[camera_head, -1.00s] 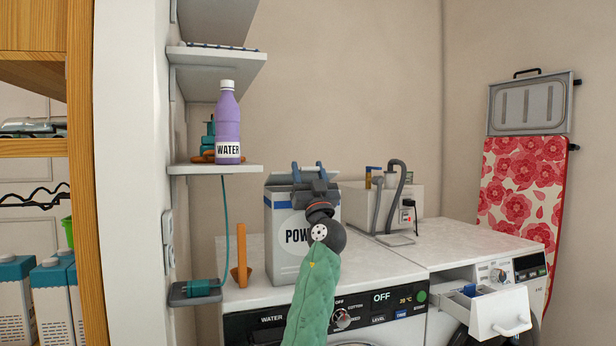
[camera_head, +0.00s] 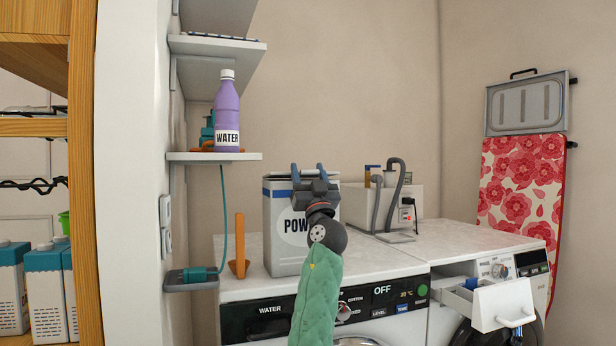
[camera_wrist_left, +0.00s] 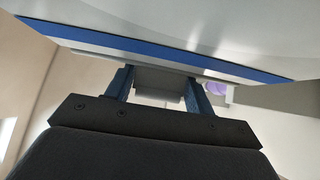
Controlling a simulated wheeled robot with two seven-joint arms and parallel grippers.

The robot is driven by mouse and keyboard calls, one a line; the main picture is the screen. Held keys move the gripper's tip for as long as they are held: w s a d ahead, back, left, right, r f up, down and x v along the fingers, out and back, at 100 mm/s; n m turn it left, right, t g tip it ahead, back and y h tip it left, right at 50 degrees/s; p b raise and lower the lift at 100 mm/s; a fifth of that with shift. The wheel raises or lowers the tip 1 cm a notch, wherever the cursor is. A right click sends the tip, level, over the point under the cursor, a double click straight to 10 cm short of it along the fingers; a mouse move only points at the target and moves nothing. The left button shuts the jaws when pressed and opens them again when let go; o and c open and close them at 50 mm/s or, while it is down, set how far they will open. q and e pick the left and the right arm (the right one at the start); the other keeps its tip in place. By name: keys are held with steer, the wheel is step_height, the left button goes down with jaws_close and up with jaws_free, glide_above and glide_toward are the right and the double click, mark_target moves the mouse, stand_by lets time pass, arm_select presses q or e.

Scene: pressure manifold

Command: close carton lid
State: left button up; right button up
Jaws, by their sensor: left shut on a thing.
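The carton (camera_head: 283,235), a white box with a blue band and the letters "POW", stands upright on the left washing machine. Its lid (camera_head: 278,179) shows as a narrow pale strip along the top, partly behind my gripper. My left gripper (camera_head: 308,170) is at the carton's top edge, in front of the label, with its two blue fingers pointing up and away. In the left wrist view the gripper (camera_wrist_left: 160,100) has its fingers on either side of a pale grey piece, close under the blue-banded carton (camera_wrist_left: 190,62). The lid's far edge is hidden. My right gripper is out of view.
A purple water bottle (camera_head: 227,115) stands on a wall shelf (camera_head: 190,157) at upper left. An orange upright piece (camera_head: 239,250) is left of the carton. A grey device with hoses (camera_head: 425,200) is to its right. A drawer (camera_head: 503,305) stands open at far right.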

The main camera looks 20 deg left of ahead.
arm_select(q)
steer(key=shift+w+f, duration=0.1)
steer(key=shift+f, duration=0.05)
steer(key=o, duration=1.3)
steer(key=shift+v, duration=3.9)
